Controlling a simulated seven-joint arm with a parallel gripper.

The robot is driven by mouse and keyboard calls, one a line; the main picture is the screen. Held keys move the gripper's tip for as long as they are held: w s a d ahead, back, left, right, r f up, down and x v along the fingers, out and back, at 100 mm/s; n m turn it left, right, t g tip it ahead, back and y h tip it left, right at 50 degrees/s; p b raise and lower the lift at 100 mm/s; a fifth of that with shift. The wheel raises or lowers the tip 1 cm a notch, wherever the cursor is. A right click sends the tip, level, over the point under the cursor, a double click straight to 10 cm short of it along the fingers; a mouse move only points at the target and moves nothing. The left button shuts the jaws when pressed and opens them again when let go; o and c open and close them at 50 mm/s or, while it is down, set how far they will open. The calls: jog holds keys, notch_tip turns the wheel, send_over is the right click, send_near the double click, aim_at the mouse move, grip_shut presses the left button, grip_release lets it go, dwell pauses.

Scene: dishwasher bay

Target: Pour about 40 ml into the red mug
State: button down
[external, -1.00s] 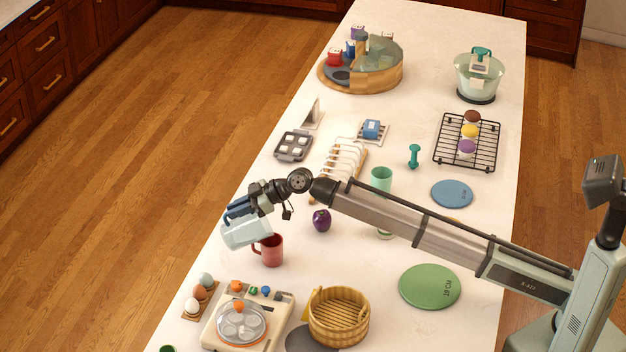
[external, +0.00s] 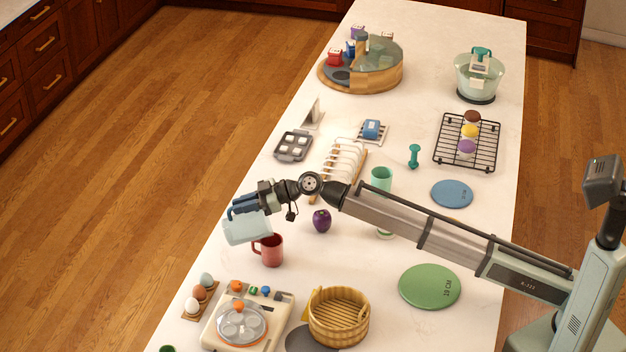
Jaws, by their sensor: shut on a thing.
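The red mug (external: 270,251) stands upright on the white counter, its handle to the left. My gripper (external: 245,206) is shut on a pale blue pitcher (external: 246,229) with a dark blue handle. The pitcher is in the air, just above and to the left of the red mug, and looks tilted a little. I cannot make out any stream or the liquid level in either vessel.
A purple apple-like fruit (external: 321,221) and a green cup (external: 381,178) stand right of the mug. An egg tray (external: 200,300), an egg cooker (external: 245,318) and a wooden basket (external: 339,316) are in front. A toast rack (external: 342,170) stands behind.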

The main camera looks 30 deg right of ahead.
jog(key=shift+s+d+r+y, duration=0.15)
jog(key=shift+d+r+y, duration=0.2)
jog(key=shift+y, duration=0.05)
jog(key=shift+r, duration=0.1)
jog(key=shift+a+t, duration=0.3)
jog(key=shift+a, duration=0.4)
jog(key=shift+w+a, duration=0.1)
jog(key=shift+w, duration=0.1)
jog(key=shift+s+d+r+y, duration=0.1)
jog(key=shift+d+r+y, duration=0.05)
jog(key=shift+d+y, duration=0.2)
dwell(1.2)
jog(key=shift+a, duration=0.2)
